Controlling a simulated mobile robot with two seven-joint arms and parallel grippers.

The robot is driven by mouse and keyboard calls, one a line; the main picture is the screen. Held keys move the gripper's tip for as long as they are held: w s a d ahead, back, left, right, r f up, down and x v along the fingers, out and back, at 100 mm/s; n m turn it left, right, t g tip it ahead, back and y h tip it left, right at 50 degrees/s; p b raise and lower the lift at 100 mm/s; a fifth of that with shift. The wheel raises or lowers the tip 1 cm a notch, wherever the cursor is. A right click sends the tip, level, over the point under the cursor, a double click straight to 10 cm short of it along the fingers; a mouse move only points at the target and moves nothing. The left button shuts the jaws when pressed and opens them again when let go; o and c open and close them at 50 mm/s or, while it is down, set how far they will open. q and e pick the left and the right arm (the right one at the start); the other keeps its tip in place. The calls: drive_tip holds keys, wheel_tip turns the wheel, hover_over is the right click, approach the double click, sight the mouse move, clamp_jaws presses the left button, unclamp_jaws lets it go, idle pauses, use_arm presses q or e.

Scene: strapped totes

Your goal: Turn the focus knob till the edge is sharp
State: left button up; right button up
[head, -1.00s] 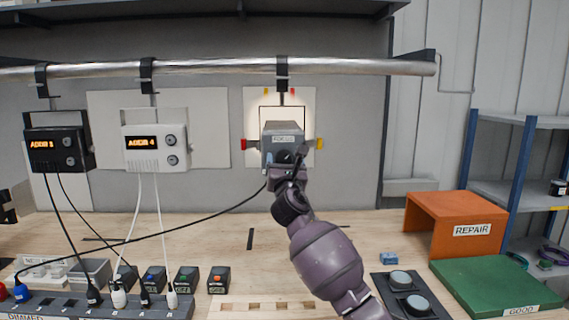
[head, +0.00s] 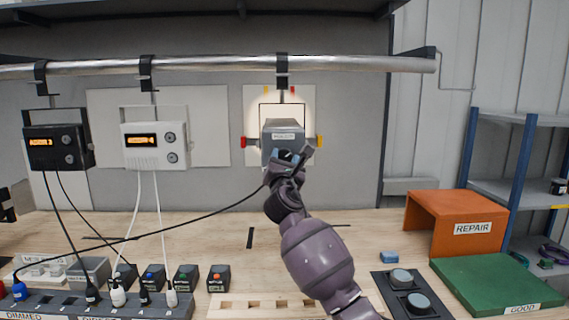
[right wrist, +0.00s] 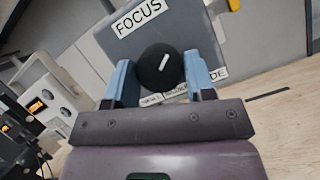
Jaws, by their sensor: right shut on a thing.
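The grey lamp housing (head: 284,132) hangs from the pipe, with a red tab on its left and a yellow tab on its right. In the right wrist view its FOCUS label (right wrist: 140,17) shows above the black focus knob (right wrist: 161,67), whose white mark tilts to the upper right. My right gripper (right wrist: 161,75) is shut on the knob, one blue finger on each side; in the head view my right gripper (head: 290,160) hides the knob. A bright patch of light (head: 306,101) shows on the pale wall panel behind the housing; its edge looks soft. My left gripper is out of view.
A black unit (head: 58,147) and a white unit (head: 155,146) with orange displays hang at left. A power strip (head: 60,305), small switch boxes and cables lie below. An orange REPAIR stand (head: 460,215) and green GOOD mat (head: 495,284) are at right.

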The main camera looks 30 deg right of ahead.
drive_tip(key=shift+a+m+g+h, duration=0.1)
drive_tip(key=shift+m+g+h, duration=0.2)
drive_tip(key=shift+m, duration=0.6)
drive_tip(key=o, duration=0.9)
drive_tip(key=v, duration=1)
drive_tip(key=shift+s+a+f+b, duration=0.2)
drive_tip(key=shift+s+f+b, duration=0.05)
drive_tip(key=shift+b, duration=0.1)
